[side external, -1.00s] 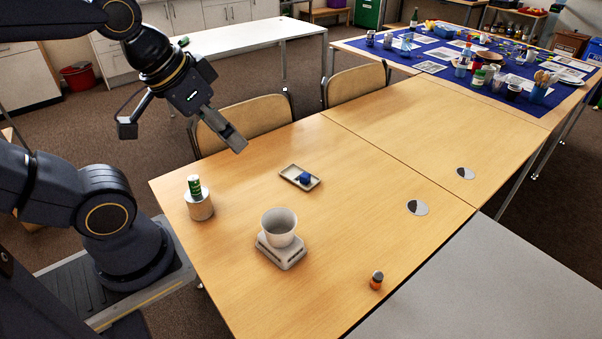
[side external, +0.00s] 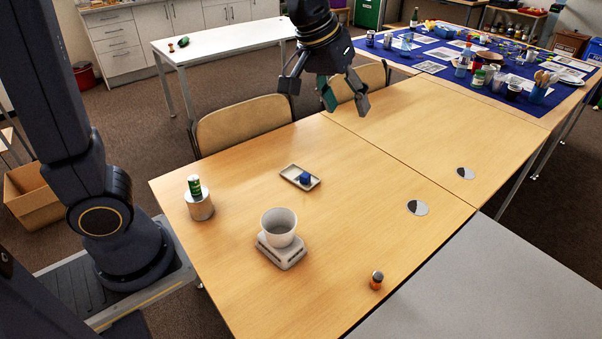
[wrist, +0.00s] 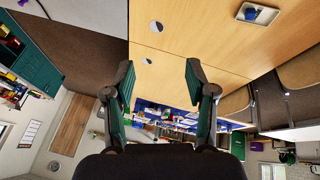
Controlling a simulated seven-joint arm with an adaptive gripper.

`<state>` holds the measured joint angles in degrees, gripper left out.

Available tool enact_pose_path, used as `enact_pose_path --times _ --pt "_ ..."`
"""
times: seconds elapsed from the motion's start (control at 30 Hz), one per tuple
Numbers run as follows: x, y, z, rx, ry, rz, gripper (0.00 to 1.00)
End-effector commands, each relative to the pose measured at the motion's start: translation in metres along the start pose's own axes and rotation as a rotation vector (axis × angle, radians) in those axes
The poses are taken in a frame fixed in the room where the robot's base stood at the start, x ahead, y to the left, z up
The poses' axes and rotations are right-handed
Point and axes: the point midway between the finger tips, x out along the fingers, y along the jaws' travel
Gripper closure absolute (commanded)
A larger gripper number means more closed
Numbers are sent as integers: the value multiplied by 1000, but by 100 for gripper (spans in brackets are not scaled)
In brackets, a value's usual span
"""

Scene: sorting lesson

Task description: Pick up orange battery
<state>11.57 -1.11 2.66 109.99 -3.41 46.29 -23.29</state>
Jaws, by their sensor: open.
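The orange battery (side external: 376,280), with a dark top, stands upright near the front edge of the wooden table (side external: 330,285) in the side view. I do not see it in the wrist view. My gripper (side external: 345,108) is open and empty, high above the far part of the table, well behind and above the battery. In the wrist view its two fingers (wrist: 159,85) are spread wide with nothing between them.
A white cup (side external: 278,222) stands on a small scale (side external: 283,252). A green battery (side external: 195,187) stands on a round can (side external: 200,207). A tray (side external: 291,170) holds a blue item (side external: 305,177). Two half-dark discs (side external: 417,208) lie to the right. Much of the table is clear.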

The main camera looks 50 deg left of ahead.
Motion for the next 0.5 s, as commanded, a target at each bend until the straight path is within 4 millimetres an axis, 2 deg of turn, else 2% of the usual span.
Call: enact_pose_path --times 0.03,0.17,0.2,0.3,0.4,0.5 --pt "32 16 -3 3 -48 -12 44" --pt "110 51 2 21 -149 -49 44" --pt "134 60 9 32 -179 -64 44" --pt "189 75 34 74 -253 -104 44" --pt "230 80 63 118 -318 -144 44" --pt "254 78 88 149 -368 -178 44"
